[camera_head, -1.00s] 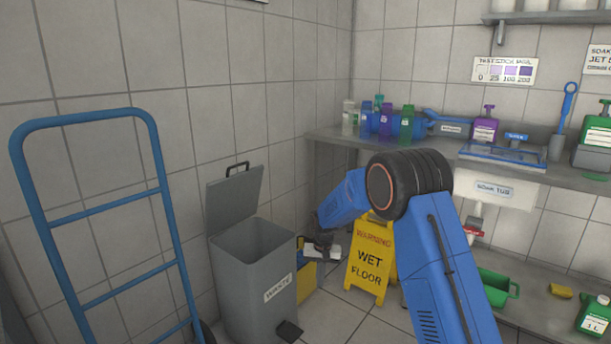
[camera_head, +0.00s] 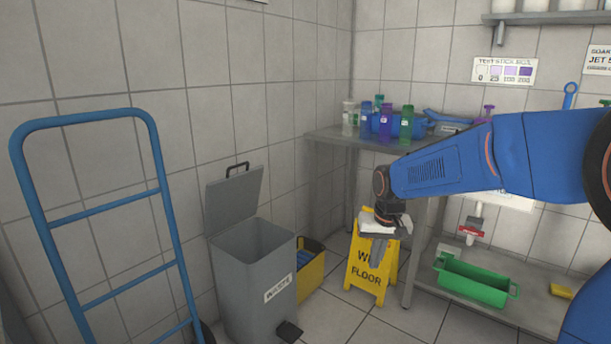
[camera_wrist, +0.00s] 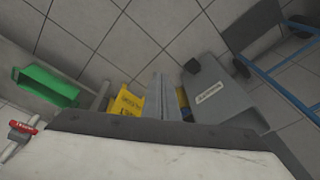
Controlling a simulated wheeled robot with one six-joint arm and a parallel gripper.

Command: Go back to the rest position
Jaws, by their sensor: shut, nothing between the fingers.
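My gripper (camera_head: 378,250) points down in front of the yellow wet floor sign (camera_head: 367,272) in the head view and covers part of its lettering. In the wrist view my gripper (camera_wrist: 168,82) shows its two grey fingers together, with nothing between them. My blue arm reaches in from the right of the head view and hides part of the bench and the soak tub.
A grey waste bin (camera_head: 250,287) stands open left of the sign, with a yellow bucket (camera_head: 311,272) behind it. A blue hand truck (camera_head: 112,207) is at left. A green bin (camera_head: 474,283) sits on the low shelf. Bottles (camera_head: 385,122) line the bench (camera_head: 340,138).

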